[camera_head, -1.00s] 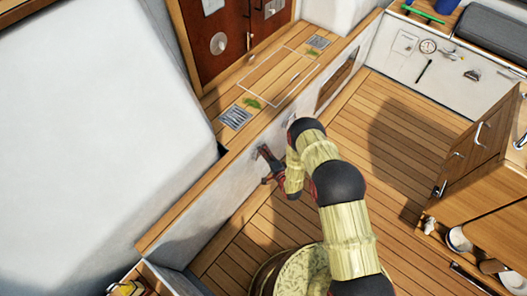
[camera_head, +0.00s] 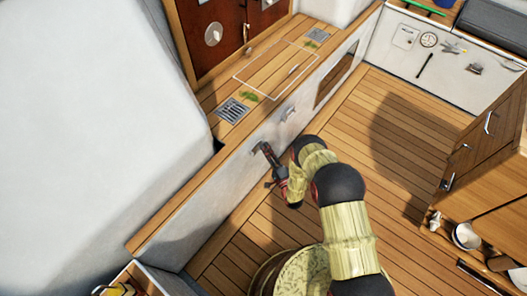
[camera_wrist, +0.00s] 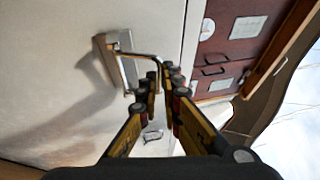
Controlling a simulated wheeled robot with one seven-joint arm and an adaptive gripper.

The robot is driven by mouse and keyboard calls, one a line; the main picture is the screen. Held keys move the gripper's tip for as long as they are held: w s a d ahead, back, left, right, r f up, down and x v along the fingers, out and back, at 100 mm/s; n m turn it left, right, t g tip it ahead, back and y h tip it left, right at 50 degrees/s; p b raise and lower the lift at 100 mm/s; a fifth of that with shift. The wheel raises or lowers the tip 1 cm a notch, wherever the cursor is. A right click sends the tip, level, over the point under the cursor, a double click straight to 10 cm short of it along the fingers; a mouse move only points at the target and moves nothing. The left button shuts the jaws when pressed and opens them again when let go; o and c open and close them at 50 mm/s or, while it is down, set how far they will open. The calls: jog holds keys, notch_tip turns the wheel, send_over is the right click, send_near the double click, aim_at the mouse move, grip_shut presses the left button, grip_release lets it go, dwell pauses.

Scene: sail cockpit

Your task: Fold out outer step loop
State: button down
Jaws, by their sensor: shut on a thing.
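A metal step loop with a flat mounting plate (camera_wrist: 118,60) is fixed on the white upright wall in the wrist view. Its thin rod stands out from the plate and runs right to my fingertips (camera_wrist: 163,75). My gripper is shut on this rod. In the head view my gripper (camera_head: 268,158) is at the white wall, and the loop there is small, partly hidden by the fingers. A second step loop (camera_head: 288,112) sits farther along the same wall, apart from my gripper. It also shows between my fingers in the wrist view (camera_wrist: 152,135).
A wooden ledge (camera_head: 185,200) tops the white wall, with a floor grate (camera_head: 233,110) and brown doors (camera_head: 222,35) beyond. The teak floor (camera_head: 385,120) is open to the right. A wooden cabinet (camera_head: 480,160) stands at the far right.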

jog(key=f+m+t, duration=0.1)
jog(key=t, duration=0.1)
jog(key=d+f+m+t, duration=0.1)
jog(key=m+t, duration=0.1)
jog(key=s+f+m+t, duration=0.1)
jog(key=t, duration=0.1)
jog(key=shift+d+f+m+t, duration=0.1)
jog(key=shift+d+m+t, duration=0.05)
jog(key=shift+m+t, duration=0.25)
jog(key=shift+f+m+t+h, duration=0.1)
jog(key=shift+m+t+h, duration=0.2)
jog(key=shift+m+t, duration=0.1)
dwell(0.3)
jog(key=c, duration=2)
grip_release()
